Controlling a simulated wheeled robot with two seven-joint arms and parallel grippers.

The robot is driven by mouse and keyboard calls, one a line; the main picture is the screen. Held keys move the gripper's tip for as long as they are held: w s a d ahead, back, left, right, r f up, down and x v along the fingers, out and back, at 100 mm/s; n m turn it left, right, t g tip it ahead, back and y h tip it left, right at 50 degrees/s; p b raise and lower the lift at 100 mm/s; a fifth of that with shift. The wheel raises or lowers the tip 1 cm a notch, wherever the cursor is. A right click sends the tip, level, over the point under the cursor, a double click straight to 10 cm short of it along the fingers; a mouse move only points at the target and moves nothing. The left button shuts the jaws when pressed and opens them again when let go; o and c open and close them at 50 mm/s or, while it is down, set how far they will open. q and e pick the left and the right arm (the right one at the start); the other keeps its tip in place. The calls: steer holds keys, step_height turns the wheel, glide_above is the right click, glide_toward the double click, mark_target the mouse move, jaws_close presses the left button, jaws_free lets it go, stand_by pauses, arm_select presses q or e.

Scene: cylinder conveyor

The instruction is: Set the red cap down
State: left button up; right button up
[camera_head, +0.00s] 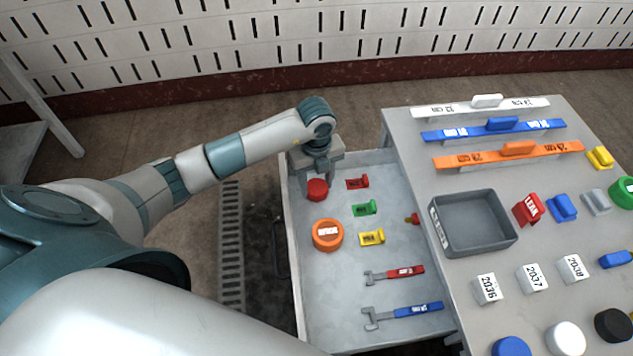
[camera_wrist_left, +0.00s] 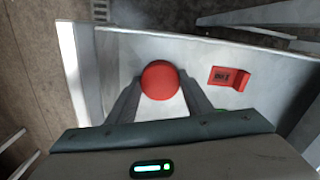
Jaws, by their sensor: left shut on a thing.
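The red cap (camera_head: 317,190) is a small round red piece at the far left corner of the open drawer (camera_head: 345,290). My left gripper (camera_head: 318,172) points down over it and is shut on it. In the left wrist view the red cap (camera_wrist_left: 160,80) sits between the two fingertips (camera_wrist_left: 160,92), above the grey drawer floor (camera_wrist_left: 210,55). I cannot tell whether the cap touches the drawer floor. My right gripper is not in view.
An orange cap (camera_head: 327,235) lies in front of the red cap. Red (camera_head: 358,183), green (camera_head: 365,209) and yellow (camera_head: 372,237) clips lie to its right, with red (camera_head: 400,272) and blue (camera_head: 405,311) tools nearer. A table (camera_head: 420,150) with a grey tray (camera_head: 473,223) stands right.

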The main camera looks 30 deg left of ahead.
mark_target(317, 186)
arm_select(q)
steer(key=shift+f, duration=0.15)
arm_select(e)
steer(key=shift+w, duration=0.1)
arm_select(q)
steer(key=o, duration=1)
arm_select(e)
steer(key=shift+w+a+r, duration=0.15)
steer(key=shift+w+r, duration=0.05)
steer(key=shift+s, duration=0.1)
arm_select(q)
steer(key=shift+r, duration=0.35)
step_height(317, 186, up, 12)
steer(key=shift+f+b, duration=0.15)
steer(key=shift+b, duration=0.7)
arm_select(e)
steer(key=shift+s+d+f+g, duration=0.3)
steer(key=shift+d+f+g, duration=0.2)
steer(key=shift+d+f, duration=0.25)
